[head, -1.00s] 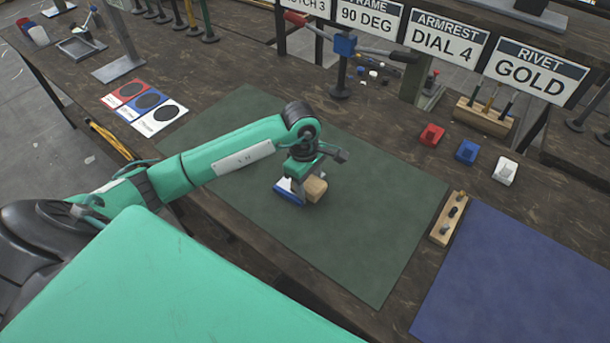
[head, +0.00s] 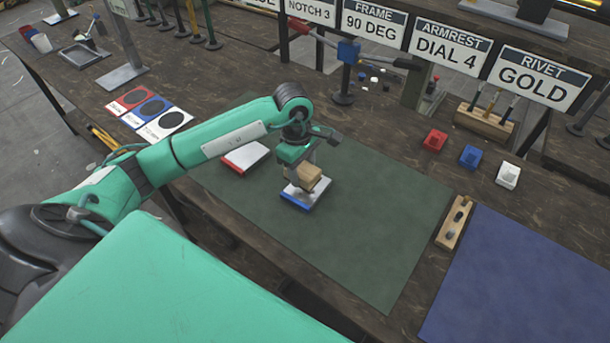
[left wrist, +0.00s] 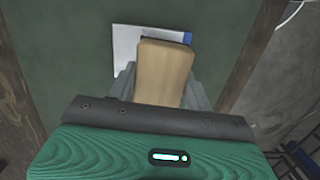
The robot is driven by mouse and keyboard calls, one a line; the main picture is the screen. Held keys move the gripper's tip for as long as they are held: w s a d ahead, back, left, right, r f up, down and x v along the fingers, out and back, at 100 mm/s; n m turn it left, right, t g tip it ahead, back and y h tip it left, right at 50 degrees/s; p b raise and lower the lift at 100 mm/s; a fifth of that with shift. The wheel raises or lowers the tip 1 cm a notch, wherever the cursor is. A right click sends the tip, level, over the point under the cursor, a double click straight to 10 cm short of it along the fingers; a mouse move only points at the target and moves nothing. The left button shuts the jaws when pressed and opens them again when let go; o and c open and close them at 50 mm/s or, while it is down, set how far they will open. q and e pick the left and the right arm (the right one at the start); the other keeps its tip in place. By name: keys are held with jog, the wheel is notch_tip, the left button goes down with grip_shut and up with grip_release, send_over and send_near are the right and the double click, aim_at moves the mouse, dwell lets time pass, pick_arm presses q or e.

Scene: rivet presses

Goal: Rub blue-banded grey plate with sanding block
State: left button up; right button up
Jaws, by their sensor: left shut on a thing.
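The blue-banded grey plate (head: 302,195) lies on the dark green mat, its blue band on the near left edge. It also shows in the left wrist view (left wrist: 126,42), partly hidden by the block, with its blue band at the right. My left gripper (head: 300,168) is shut on the tan sanding block (head: 304,177), which is over the plate. In the left wrist view the block (left wrist: 163,72) sits between the two fingers and overlaps the plate; I cannot tell whether it touches. My right gripper is not in view.
Coloured cards with black discs (head: 152,107) lie at the left. A wooden peg holder (head: 454,222) and a blue mat (head: 510,280) are at the right. The mat's right half is clear.

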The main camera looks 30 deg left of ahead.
pick_arm(q)
jog(key=shift+w+a+r, duration=0.1)
jog(key=shift+r, duration=0.8)
jog(key=shift+r+p, duration=0.45)
jog(key=shift+r, duration=0.2)
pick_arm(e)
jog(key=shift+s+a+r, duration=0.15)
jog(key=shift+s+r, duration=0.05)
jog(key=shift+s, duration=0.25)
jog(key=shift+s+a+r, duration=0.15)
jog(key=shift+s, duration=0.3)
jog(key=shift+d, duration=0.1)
